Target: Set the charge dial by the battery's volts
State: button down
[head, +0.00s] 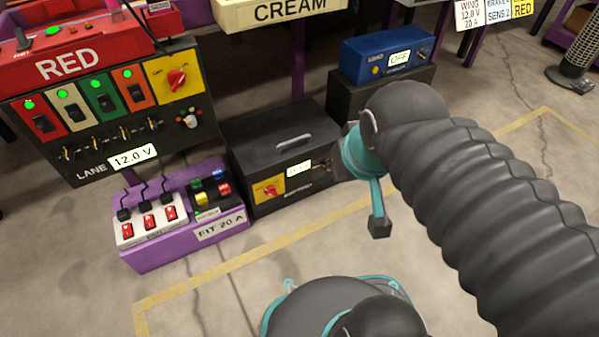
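A black box with a grey handle (283,147) stands on the floor near the middle of the head view. Its front has a yellow plate with a red dial (271,191), whose marks are too small to read. A small white display (298,168) beside the dial is too faint to read. The lane panel at the left has another red dial (177,79) on a yellow plate and a label reading 12.0 V (133,156). My gripper (364,200) is right of the black box, apart from the red dial. One teal finger with a dark tip hangs down; the other is unclear.
A blue unit (386,54) showing OFF sits behind my arm. A card (469,13) reads 12.8 V, 20 A. Floor in front of the black box (240,250) is clear.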

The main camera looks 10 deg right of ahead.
aim_at(422, 55)
jog(key=z, duration=0.55)
jog(key=k, duration=0.65)
jog(key=z, duration=1.1)
jog(key=i, duration=1.1)
jog(key=u, duration=0.4)
